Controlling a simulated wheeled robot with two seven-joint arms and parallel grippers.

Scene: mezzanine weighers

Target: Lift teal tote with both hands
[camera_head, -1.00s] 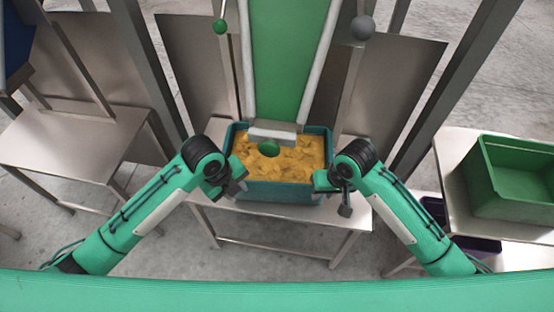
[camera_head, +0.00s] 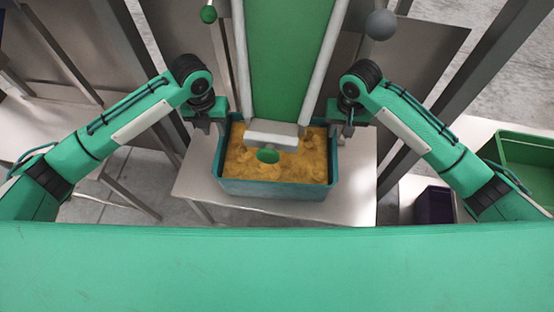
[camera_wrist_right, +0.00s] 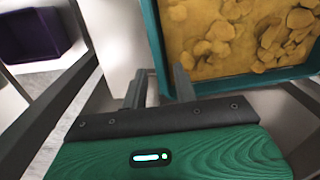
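The teal tote (camera_head: 275,190) sits level on a metal table, under the lower end of a green chute. It is filled with yellow-brown lumps. My left gripper (camera_head: 212,126) is at the tote's left side, near its far left corner, with its fingers apart. My right gripper (camera_head: 342,130) is at the right side, near the far right corner. In the right wrist view my right gripper's fingers (camera_wrist_right: 160,88) are apart, close to the tote's rim (camera_wrist_right: 155,35), one finger overlapping the tote's corner. I cannot tell whether either gripper touches the tote.
The metal table (camera_head: 350,190) has bare top around the tote. The green chute (camera_head: 285,60) with its pale rails hangs over the tote's far part. A green bin (camera_head: 525,150) and a dark purple bin (camera_head: 434,205) stand at the right. Metal posts flank the table.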

